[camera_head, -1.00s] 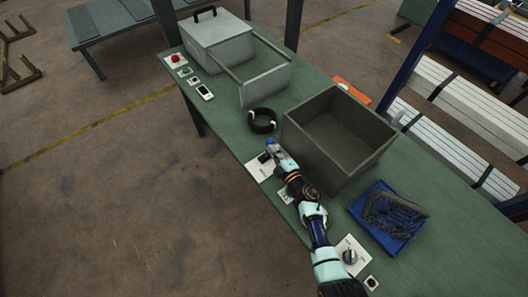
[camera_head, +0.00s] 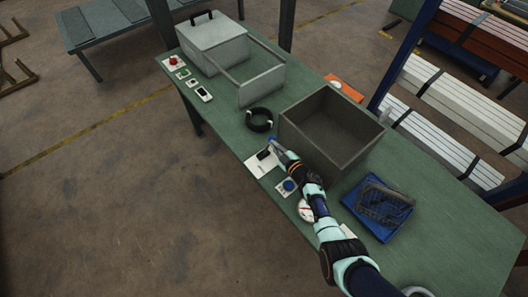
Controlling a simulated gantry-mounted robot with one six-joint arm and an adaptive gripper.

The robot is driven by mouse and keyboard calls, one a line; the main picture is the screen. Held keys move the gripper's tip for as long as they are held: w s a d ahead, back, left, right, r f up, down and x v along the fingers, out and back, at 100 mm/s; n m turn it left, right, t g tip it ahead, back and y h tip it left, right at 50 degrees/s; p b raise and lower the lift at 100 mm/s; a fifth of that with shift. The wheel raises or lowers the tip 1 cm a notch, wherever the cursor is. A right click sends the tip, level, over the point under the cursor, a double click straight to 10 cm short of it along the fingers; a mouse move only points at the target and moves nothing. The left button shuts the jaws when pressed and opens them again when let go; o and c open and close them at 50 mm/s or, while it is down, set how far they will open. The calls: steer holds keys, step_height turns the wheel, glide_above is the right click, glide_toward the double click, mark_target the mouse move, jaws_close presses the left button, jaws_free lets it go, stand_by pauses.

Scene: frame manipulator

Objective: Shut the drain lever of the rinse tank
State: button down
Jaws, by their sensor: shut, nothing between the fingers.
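The dark grey open-topped tank (camera_head: 352,151), which I take to be the rinse tank, stands on the green bench. My gripper (camera_head: 277,149) is shut and empty, low beside the tank's front left corner. A small blue piece (camera_head: 272,140) shows at its tip; I cannot tell whether it is the drain lever's handle or part of the fingers, or whether they touch. A white plate (camera_head: 257,168) with a black part (camera_head: 263,155) lies just left of the gripper. My arm hides the tank's lower front side, and the lever's position is unclear.
A black coil (camera_head: 260,119) lies left of the tank. A blue tray (camera_head: 377,228) with a dark rack is to its right. A blue knob (camera_head: 289,185) sits by the front edge, close to my arm. A grey lidded box (camera_head: 215,42) stands far left.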

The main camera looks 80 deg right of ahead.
steer(key=shift+r, duration=0.1)
steer(key=w+a+r+p+v, duration=0.1)
steer(key=p+v, duration=0.5)
steer(key=v, duration=0.6)
steer(key=shift+w+a+r, duration=0.15)
steer(key=shift+w+a, duration=0.1)
steer(key=shift+a, duration=0.4)
steer(key=shift+r, duration=0.1)
